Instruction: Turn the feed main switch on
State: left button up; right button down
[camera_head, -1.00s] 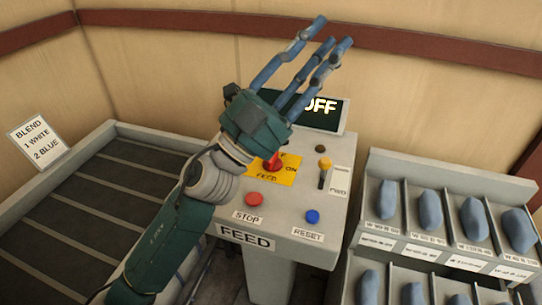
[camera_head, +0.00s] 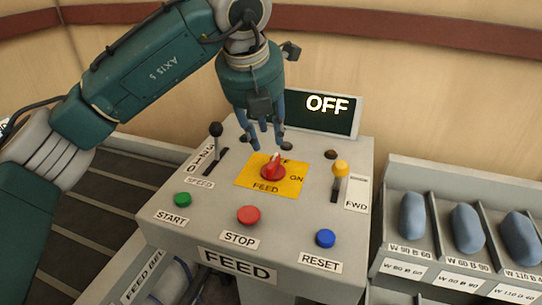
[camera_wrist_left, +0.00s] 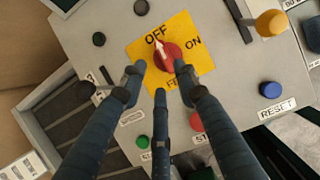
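The feed main switch is a red rotary knob (camera_head: 273,173) with a white pointer, on a yellow plate (camera_head: 243,180) marked OFF, ON and FEED. In the left wrist view the knob (camera_wrist_left: 170,57) has its white arrow pointing at OFF. The dark display (camera_head: 337,122) behind it reads OFF. My left gripper (camera_head: 265,147) comes down from above, fingers pointing down just above and behind the knob in the head view. In the left wrist view its fingers (camera_wrist_left: 160,75) are spread, with the knob between and beyond the tips; contact cannot be told. My right gripper is out of view.
Around the knob are a black speed lever (camera_head: 216,130), a yellow-knobbed lever (camera_head: 341,168) by FWD, and green start (camera_head: 182,199), red stop (camera_head: 248,215) and blue reset (camera_head: 325,238) buttons. A rack (camera_head: 405,160) with blue pillow-like pieces stands at the right.

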aim_at(271, 159)
pick_arm(q)
jog(key=p+x, duration=0.1)
jog(key=x, duration=0.8)
jog(key=shift+s, duration=0.1)
grip_shut()
